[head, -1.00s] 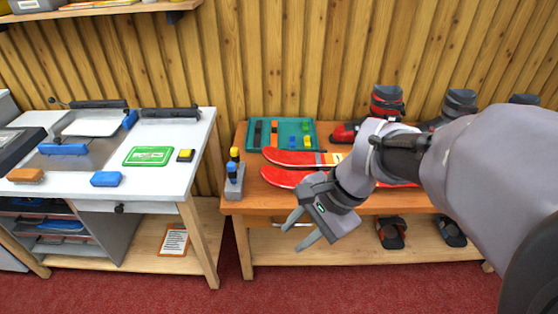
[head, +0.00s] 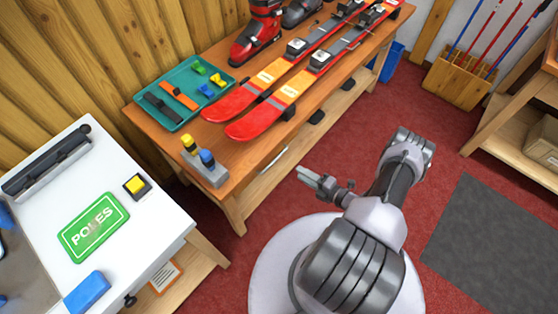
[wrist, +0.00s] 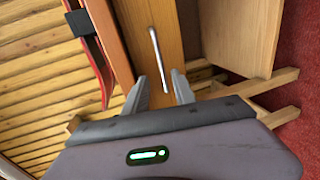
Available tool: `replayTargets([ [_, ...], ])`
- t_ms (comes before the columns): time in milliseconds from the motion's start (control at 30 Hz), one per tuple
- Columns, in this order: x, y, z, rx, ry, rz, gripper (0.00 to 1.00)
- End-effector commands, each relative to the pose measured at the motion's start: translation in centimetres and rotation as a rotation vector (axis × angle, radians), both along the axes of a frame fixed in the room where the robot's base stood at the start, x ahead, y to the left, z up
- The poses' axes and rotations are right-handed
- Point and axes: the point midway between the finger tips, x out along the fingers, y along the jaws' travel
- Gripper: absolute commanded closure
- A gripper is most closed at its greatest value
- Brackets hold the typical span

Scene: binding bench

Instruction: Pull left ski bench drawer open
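The wooden ski bench (head: 237,185) stands at the upper middle of the head view. Its left drawer front shows in the wrist view (wrist: 150,14), with a silver bar handle (wrist: 160,58); the handle also shows in the head view (head: 274,162). The drawer looks shut. My gripper (head: 302,174) is in front of the bench, apart from the handle in the head view. In the wrist view my gripper (wrist: 161,80) has its two fingers spread, with the handle's near end appearing between them. I see no contact.
Red skis (head: 243,101), a teal tray (head: 172,90) and a grey block with yellow and blue bottles (head: 207,172) are on the bench top. A white table (head: 140,225) stands at the left. Red carpet (head: 345,150) is open in front of the bench. A ski-pole rack (head: 461,78) stands at the right.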

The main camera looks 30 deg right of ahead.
Motion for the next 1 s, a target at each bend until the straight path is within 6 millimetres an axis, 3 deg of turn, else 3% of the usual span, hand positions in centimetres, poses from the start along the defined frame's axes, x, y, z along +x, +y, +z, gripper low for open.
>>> replayTargets([
  [200, 6.2, 2.6, -1.7, -0.002, -0.001, 0.010, 0.68],
  [400, 9.9, 3.8, -2.4, -0.003, -0.001, 0.006, 0.68],
  [800, 11.1, 4.2, -2.4, -0.002, 0.000, 0.003, 0.68],
  [1000, 11.0, 4.1, -2.4, -0.001, 0.001, 0.004, 1.00],
])
